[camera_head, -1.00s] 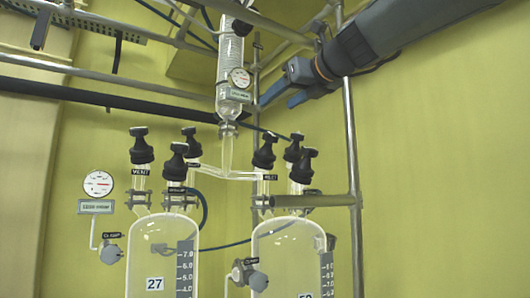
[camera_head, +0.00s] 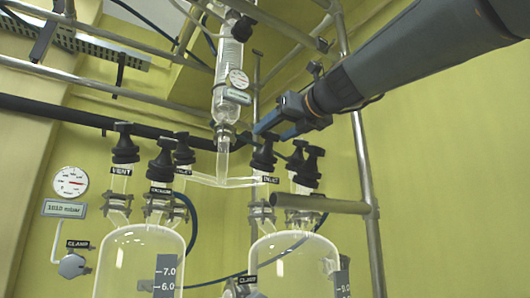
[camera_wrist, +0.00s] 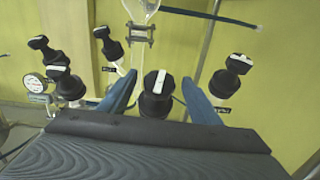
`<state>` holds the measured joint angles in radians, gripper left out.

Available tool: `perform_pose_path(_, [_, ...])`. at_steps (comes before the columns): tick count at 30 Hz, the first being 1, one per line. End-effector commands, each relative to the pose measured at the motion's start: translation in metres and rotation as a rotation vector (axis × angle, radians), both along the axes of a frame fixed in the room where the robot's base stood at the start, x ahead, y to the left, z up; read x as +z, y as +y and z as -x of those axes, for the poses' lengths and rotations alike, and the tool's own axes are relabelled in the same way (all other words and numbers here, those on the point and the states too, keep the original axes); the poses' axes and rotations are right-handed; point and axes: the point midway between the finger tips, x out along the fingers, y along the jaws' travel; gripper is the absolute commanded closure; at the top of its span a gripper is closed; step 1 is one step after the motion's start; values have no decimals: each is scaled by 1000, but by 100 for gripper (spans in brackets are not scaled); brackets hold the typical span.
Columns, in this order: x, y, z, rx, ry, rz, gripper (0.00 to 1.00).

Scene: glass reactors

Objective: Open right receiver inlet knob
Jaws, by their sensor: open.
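The right receiver inlet knob (camera_head: 264,152) is a black knob above an INLET label on the right glass receiver (camera_head: 290,262). My gripper (camera_head: 268,128) is just above and beside it in the head view, coming from the upper right. In the wrist view a black knob with a white bar on top (camera_wrist: 157,92), which looks like the inlet knob, sits between the open blue fingers (camera_wrist: 158,80). I see no clear finger contact. The knob's label is hidden in the wrist view.
Two other black knobs (camera_head: 309,168) stand close on the right receiver. The left receiver (camera_head: 140,255) carries several knobs. A glass column (camera_head: 228,75) with a gauge is left of my gripper. Metal rods (camera_head: 364,165) stand close to my arm.

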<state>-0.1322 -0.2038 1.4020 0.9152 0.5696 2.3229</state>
Motion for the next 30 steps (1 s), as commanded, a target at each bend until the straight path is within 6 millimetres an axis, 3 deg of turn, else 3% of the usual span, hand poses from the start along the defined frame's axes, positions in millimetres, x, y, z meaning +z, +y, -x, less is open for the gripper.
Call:
perform_pose_path(9, [0,25,-39,0,0,0,43])
perform_pose_path(21, [0,30,-46,0,0,0,43])
perform_pose_path(23, [0,30,-46,0,0,0,49])
perform_pose_path(29, [0,30,-46,-1,0,0,83])
perform_pose_path(30, [0,30,-46,-1,0,0,84])
